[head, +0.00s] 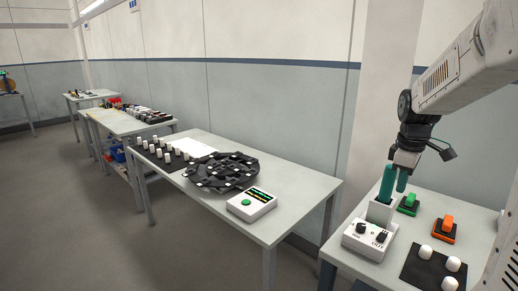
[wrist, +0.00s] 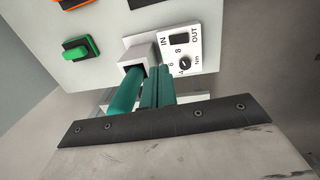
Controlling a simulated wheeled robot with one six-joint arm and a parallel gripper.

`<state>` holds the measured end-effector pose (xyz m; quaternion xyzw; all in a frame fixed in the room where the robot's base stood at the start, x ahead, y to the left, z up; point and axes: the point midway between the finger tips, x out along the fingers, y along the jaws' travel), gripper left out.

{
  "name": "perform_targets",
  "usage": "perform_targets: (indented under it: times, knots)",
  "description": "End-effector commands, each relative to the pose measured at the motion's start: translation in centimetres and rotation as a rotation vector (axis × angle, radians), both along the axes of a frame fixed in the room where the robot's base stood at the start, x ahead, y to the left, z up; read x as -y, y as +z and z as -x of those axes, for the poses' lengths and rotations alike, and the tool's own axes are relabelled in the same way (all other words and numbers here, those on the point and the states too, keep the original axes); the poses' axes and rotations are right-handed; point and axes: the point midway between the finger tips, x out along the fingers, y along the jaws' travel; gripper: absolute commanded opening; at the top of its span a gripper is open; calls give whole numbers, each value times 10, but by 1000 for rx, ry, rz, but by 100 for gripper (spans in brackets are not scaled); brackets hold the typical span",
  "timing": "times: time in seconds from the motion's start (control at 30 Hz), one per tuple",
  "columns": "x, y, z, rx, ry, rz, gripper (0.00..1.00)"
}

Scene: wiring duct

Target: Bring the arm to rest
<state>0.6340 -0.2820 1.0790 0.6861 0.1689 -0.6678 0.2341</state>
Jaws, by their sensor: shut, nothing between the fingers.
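My arm reaches in from the upper right of the head view. My gripper (head: 402,187) points down at the right-hand table, its teal fingers shut and empty. In the wrist view the fingers (wrist: 158,75) lie side by side with no clear gap. A teal cylindrical handle (head: 386,183) stands upright in the pale holder (head: 380,211), just left of the fingers. The handle (wrist: 124,95) also shows close beside the fingers in the wrist view; I cannot tell whether they touch.
A white box (head: 366,242) with knobs adjoins the holder. Green (head: 409,203) and orange (head: 445,229) switch-like parts and a black mat (head: 432,268) with white pegs share the table. The middle table (head: 306,192) bears a black round fixture (head: 222,171). Space above is free.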

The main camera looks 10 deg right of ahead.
Motion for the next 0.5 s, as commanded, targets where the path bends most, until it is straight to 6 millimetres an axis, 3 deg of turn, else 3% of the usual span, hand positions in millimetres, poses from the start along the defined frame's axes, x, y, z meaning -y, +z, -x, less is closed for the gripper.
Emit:
perform_targets:
  times: [0.17,0.27,0.5]
  knots:
    - [-2,-2,4,-7,-108,-15,0]
    - [-12,-12,18,-41,-245,-43,0]
    - [-83,-3,71,-75,-544,-72,0]
